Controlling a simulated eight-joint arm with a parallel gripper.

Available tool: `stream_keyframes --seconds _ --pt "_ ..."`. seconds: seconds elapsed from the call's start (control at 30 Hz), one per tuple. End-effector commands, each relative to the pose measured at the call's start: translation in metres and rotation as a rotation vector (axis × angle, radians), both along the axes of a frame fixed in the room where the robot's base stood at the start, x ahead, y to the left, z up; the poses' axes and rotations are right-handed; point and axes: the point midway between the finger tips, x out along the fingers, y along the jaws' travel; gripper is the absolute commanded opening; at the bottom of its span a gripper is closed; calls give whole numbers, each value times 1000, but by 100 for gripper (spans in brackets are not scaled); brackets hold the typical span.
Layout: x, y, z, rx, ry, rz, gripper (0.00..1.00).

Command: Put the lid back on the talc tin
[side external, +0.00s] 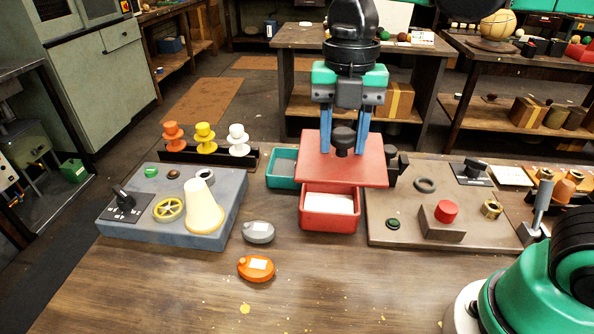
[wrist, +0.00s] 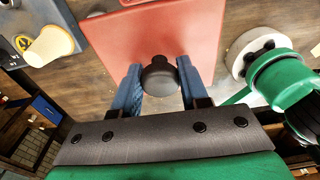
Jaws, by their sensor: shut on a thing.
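The talc tin (side external: 328,223) is an open red box on the wooden bench, with white powder (side external: 330,204) showing at its near side. The lid (side external: 318,173) is a flat red plate with a black knob (side external: 343,141). My gripper (side external: 343,148) is shut on the knob, its blue fingers on either side, and holds the lid above the tin. The lid hides the far part of the tin. In the wrist view the lid (wrist: 165,35) spreads beyond my fingers, with the knob (wrist: 159,78) between them; the tin is hidden there.
A teal tray (side external: 282,170) sits behind the tin at left. A grey panel (side external: 225,215) with a cream cone (side external: 203,208) stands left, a brown panel (side external: 395,222) with a red button right. Grey (side external: 258,232) and orange (side external: 256,268) oval items lie in front. The front bench is mostly clear.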

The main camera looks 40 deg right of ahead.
Motion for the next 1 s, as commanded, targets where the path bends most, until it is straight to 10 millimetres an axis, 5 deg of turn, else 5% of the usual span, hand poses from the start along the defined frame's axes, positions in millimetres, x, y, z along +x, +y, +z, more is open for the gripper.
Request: stream_keyframes --seconds 0.1,0.33,1.0 --pt "27 -17 -21 29 30 -8 0" --pt "55 -45 -56 82 69 -1 0" --pt "62 -54 -113 99 76 6 0"
